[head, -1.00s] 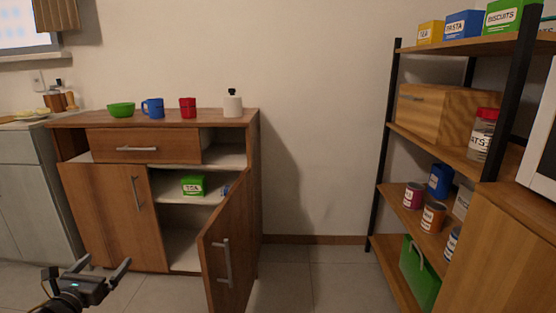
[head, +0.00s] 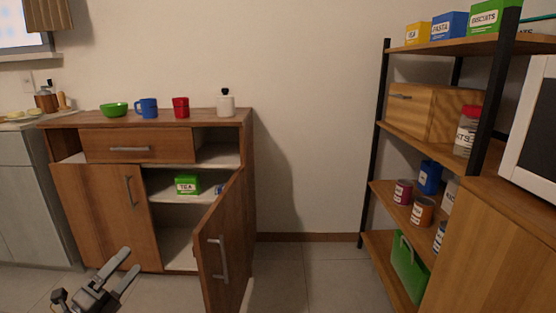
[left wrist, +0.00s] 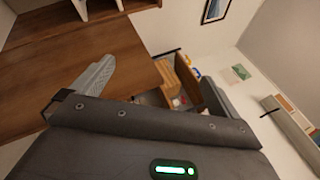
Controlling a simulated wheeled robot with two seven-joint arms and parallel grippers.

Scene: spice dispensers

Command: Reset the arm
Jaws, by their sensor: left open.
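My left gripper (head: 122,270) is at the lower left of the head view, in front of the wooden cabinet (head: 105,215). Its two fingers are apart with nothing between them. In the left wrist view its fingers (left wrist: 155,88) are also spread and empty, with a brown wooden surface behind the left one. My right gripper does not show in either view.
The cabinet's right door (head: 218,245) stands open toward me. A green tea box (head: 187,184) is on its inner shelf. A bowl, mugs and a white bottle (head: 225,103) stand on top. A shelving rack (head: 375,150) stands right; floor between is clear.

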